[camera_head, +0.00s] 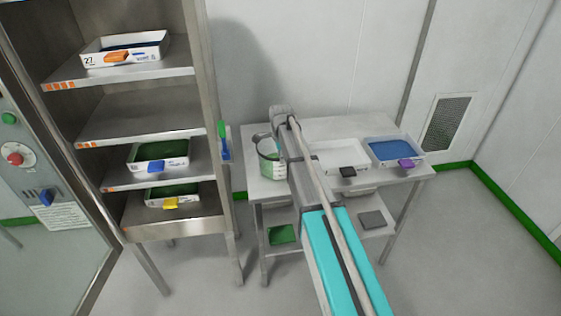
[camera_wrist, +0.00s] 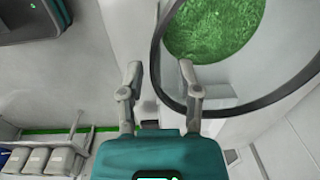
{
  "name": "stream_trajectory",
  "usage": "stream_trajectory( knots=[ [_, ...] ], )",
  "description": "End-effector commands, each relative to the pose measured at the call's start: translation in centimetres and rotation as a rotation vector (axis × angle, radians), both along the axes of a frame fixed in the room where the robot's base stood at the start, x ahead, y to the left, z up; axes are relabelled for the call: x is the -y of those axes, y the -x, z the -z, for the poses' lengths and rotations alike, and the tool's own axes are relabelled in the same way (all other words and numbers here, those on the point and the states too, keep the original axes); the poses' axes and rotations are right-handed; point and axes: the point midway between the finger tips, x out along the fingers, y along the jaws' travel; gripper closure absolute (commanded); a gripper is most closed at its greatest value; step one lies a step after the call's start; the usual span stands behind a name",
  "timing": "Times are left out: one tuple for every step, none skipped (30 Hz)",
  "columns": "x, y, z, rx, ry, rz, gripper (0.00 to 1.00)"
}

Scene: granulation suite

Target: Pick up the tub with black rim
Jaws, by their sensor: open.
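The tub with black rim (camera_head: 268,160) stands at the left end of the metal table. It is clear-walled and holds green granules. In the wrist view its black rim (camera_wrist: 154,72) and green contents fill the upper right. My gripper (camera_wrist: 160,70) is open and empty. The left stretch of the rim shows between its two fingers, with the right finger over the tub's inside and the left finger outside. I cannot tell the height of the fingertips against the rim. In the head view my arm hides part of the tub's right side.
The table (camera_head: 350,124) also bears a white tray (camera_head: 325,148) with a black tag and a tray of blue material (camera_head: 393,151). A metal rack (camera_head: 140,129) with several trays stands at left. A green tray (camera_head: 282,234) and a grey item (camera_head: 371,220) lie on the lower shelf.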

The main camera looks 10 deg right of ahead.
Motion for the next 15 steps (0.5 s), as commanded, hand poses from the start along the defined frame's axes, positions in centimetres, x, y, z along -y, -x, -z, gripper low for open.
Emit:
stream_trajectory(
  knots=[
    [0.0, 0.0, 0.5, 0.000, 0.000, 0.000, 0.56],
    [0.0, 0.0, 0.7, 0.000, 0.000, 0.000, 0.56],
    [0.0, 0.0, 0.9, 0.000, 0.000, 0.000, 0.56],
    [0.0, 0.0, 1.2, 0.000, 0.000, 0.000, 0.56],
    [0.0, 0.0, 1.4, 0.000, 0.000, 0.000, 0.56],
    [0.0, -0.1, 1.7, 0.000, 0.000, 0.000, 0.56],
    [0.0, -0.1, 1.9, 0.000, 0.000, 0.000, 0.56],
    [0.0, -0.1, 2.2, 0.000, 0.000, 0.000, 0.56],
    [0.0, -0.1, 2.5, 0.000, 0.000, 0.000, 0.56],
    [0.0, -0.1, 2.7, 0.000, 0.000, 0.000, 0.56],
    [0.0, -0.1, 2.9, 0.000, 0.000, 0.000, 0.56],
    [-0.1, -0.1, 3.2, 0.000, 0.000, 0.000, 0.56],
    [-0.1, -0.1, 3.5, 0.000, 0.000, 0.000, 0.56],
    [0.0, -0.1, 3.7, 0.000, 0.000, 0.000, 0.56],
    [0.0, -0.1, 4.0, 0.000, 0.000, 0.000, 0.56]
  ],
)
